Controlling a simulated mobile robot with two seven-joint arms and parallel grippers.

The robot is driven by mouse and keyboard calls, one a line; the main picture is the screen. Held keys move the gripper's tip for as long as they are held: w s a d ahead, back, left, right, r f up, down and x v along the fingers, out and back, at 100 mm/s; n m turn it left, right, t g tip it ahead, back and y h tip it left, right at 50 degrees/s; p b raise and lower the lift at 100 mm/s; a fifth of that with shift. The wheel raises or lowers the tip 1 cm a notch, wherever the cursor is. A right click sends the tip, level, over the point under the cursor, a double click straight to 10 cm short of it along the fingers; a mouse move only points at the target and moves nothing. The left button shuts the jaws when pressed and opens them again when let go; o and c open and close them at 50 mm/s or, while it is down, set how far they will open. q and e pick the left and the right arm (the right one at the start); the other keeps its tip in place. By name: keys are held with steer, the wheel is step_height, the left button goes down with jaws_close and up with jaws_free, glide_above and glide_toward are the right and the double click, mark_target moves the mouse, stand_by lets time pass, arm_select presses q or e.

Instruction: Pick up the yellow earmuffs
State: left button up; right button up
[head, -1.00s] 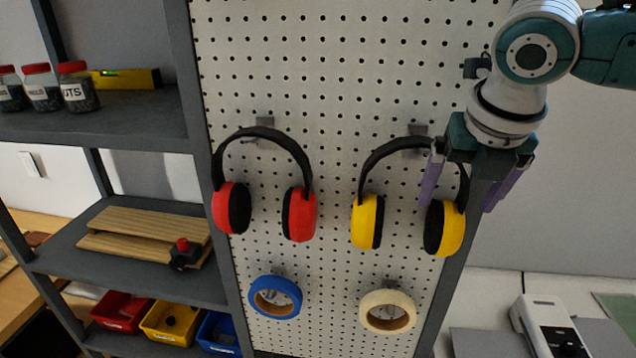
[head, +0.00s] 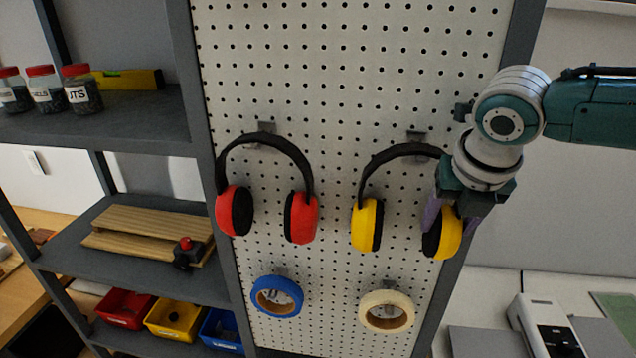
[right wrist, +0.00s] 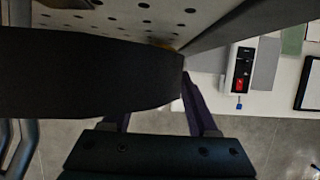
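The yellow earmuffs (head: 367,224) hang by their black headband from a hook on the pegboard, right of the red earmuffs. My right gripper (head: 451,218) is open at their right side, its purple fingers spread around the right arm of the headband, just above the right yellow cup. In the right wrist view, the wide black headband (right wrist: 90,75) crosses close in front of my gripper and hides part of the fingers. I cannot tell whether they touch it. My left gripper is not in view.
Red earmuffs (head: 302,218) hang left on the pegboard (head: 330,60). A blue tape roll (head: 276,282) and a cream tape roll (head: 372,298) hang below. A dark shelf (head: 110,120) with jars and bins stands at the left. A white device (head: 545,325) lies on the table at lower right.

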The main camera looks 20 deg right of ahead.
jaws_close()
stand_by(0.5)
